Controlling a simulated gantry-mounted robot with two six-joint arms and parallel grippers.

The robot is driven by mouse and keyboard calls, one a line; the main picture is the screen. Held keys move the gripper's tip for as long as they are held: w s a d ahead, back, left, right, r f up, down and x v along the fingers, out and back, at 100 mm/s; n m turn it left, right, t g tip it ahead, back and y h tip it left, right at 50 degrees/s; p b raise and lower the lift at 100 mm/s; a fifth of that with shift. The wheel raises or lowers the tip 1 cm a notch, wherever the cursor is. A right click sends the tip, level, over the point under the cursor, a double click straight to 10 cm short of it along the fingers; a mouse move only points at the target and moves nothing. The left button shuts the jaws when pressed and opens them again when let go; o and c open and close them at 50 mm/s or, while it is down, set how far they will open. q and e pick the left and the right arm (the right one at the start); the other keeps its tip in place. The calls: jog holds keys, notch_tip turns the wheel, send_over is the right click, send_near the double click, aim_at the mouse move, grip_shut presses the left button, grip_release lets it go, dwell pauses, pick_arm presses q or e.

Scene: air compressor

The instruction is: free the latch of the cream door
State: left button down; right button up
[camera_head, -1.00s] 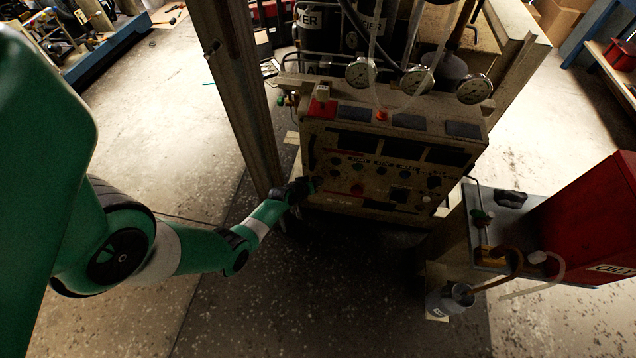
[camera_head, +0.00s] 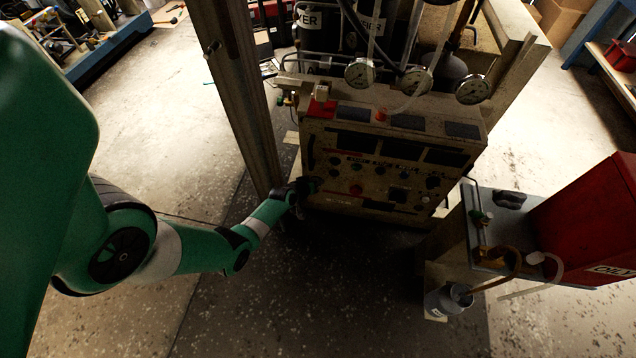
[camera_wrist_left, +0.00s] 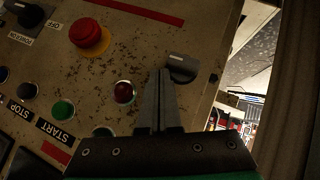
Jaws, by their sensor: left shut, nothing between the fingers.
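The cream door (camera_head: 375,175) is the worn front panel of the control box, with several knobs and buttons. In the left wrist view the cream door (camera_wrist_left: 105,65) fills much of the picture. A dark grey turn latch (camera_wrist_left: 184,67) sits near its edge, turned at a slant. My left gripper (camera_wrist_left: 162,74) is shut and empty, with its fingertips right beside the latch; I cannot tell whether they touch it. In the head view my left gripper (camera_head: 306,186) is at the door's lower left edge and hides the latch there. My right gripper is not in view.
A red mushroom button (camera_wrist_left: 90,36) and a dark red lamp (camera_wrist_left: 123,92) are close to the fingers. A metal post (camera_head: 235,90) stands left of the box. Gauges (camera_head: 417,81) are above it. A red tank (camera_head: 590,215) stands at the right. The floor in front is clear.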

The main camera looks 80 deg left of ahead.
pick_arm(q)
jog(key=shift+r+p, duration=0.45)
jog(key=shift+r, duration=0.25)
jog(key=shift+r, duration=0.1)
jog(key=s+d+r+p, duration=0.3)
jog(key=d+r+p, duration=0.3)
jog(key=r+p, duration=0.5)
jog(key=shift+s+d, duration=0.15)
jog(key=shift+d, duration=0.05)
